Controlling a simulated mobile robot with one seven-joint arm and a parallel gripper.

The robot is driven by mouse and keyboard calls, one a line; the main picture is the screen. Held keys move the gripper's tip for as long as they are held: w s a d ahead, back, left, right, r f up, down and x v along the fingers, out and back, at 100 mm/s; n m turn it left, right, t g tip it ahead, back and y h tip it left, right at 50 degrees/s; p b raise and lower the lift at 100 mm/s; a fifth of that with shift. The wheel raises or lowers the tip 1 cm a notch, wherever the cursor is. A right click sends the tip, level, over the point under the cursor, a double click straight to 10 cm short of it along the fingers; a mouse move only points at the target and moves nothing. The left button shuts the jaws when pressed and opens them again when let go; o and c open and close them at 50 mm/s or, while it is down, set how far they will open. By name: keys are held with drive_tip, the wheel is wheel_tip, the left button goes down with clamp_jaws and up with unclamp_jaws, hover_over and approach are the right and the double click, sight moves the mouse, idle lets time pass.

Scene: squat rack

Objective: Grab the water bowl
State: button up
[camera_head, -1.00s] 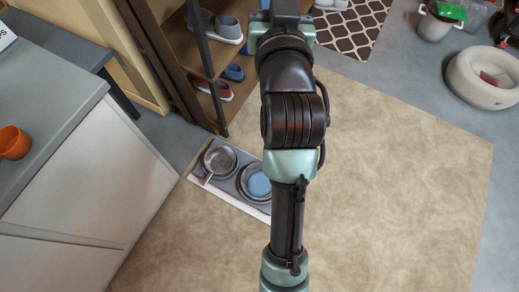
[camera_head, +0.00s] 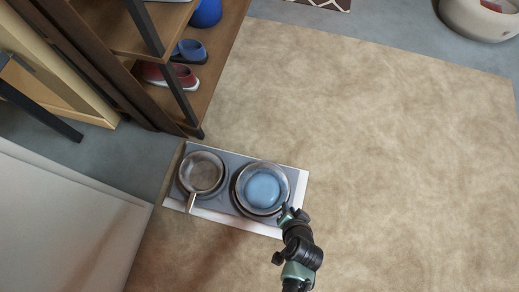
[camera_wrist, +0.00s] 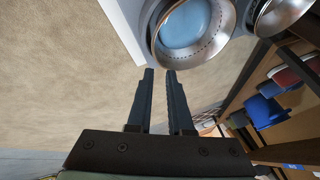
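The water bowl (camera_head: 246,174) is a round metal bowl with blue water in it, on the right half of a grey and white feeding mat (camera_head: 299,189) on the floor. A second metal bowl (camera_head: 201,172) with a spoon-like handle or utensil at its front sits to its left. My gripper (camera_head: 290,212) is at the lower right of the water bowl. In the wrist view my gripper (camera_wrist: 160,74) has its two fingers apart with nothing between them. The water bowl's rim (camera_wrist: 196,52) is just beyond the fingertips; contact cannot be told.
A brown shelf (camera_head: 215,50) with shoes (camera_head: 189,51) stands behind the mat at the left. A white cabinet (camera_head: 70,220) is at the lower left. A beige rug (camera_head: 390,150) leaves free floor to the right. A round pet bed (camera_head: 480,18) is at the far right.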

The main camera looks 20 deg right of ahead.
sight(282, 200)
drive_tip(key=f+b, duration=0.1)
drive_tip(key=f, duration=0.1)
drive_tip(key=w+f+b, duration=0.1)
drive_tip(key=f+b, duration=0.1)
drive_tip(key=f, duration=0.1)
drive_tip(key=w+f+b, duration=0.1)
drive_tip(key=f+b, duration=0.1)
drive_tip(key=shift+f, duration=0.35)
drive_tip(key=shift+w+f+b, duration=0.35)
drive_tip(key=shift+f+b, duration=0.05)
drive_tip(key=shift+f, duration=0.15)
drive_tip(key=b+x, duration=0.4)
drive_tip(key=shift+f, duration=0.2)
drive_tip(key=shift+w+d+f+b, duration=0.1)
drive_tip(key=shift+w+f+b, duration=0.15)
drive_tip(key=shift+b, duration=0.15)
drive_tip(key=shift+r, duration=0.1)
drive_tip(key=shift+c, duration=0.3)
clamp_jaws()
